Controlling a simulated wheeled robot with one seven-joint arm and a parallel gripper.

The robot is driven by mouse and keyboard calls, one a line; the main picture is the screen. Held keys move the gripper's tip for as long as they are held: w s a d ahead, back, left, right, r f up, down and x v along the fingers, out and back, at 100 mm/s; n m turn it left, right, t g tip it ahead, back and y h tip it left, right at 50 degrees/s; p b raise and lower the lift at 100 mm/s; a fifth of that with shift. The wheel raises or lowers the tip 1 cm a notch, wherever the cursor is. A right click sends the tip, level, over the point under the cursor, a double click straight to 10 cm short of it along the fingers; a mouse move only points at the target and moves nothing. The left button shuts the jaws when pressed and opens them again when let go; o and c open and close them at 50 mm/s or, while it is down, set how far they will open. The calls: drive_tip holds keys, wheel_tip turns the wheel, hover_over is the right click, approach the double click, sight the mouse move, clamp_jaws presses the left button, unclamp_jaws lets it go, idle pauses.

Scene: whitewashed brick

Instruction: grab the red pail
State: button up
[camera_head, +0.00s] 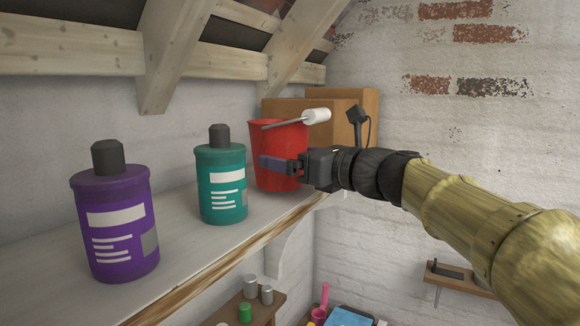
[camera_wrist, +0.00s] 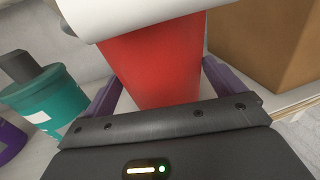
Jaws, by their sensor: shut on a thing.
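The red pail (camera_head: 264,140) stands on the high white shelf, in front of the cardboard boxes. A thin handle with a white grip (camera_head: 316,116) lies across its top. My gripper (camera_head: 280,164) reaches in from the right and is shut on the pail's body. In the wrist view the red pail (camera_wrist: 155,65) sits between the two purple fingers of my gripper (camera_wrist: 160,85). The white grip covers the pail's upper part in that view. The far side of the pail is hidden.
A teal bottle (camera_head: 221,180) stands just left of the pail, and a purple bottle (camera_head: 116,225) farther left on the shelf (camera_head: 185,255). Brown boxes (camera_head: 352,108) stand close behind the pail. Wooden beams (camera_head: 180,40) slope overhead. Smaller shelves with items lie below.

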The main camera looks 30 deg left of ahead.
wheel_tip(320, 180, up, 6)
drive_tip(key=w+b+v, duration=0.1)
drive_tip(key=b+v, duration=0.2)
drive_tip(key=v, duration=0.6)
drive_tip(key=w+d+b+v, duration=0.1)
drive_tip(key=w+b+v, duration=0.1)
drive_tip(key=v, duration=0.8)
drive_tip(key=shift+w+d+b, duration=0.15)
drive_tip(key=shift+w+b, duration=0.1)
drive_tip(key=shift+b, duration=0.2)
drive_tip(key=shift+r, duration=0.1)
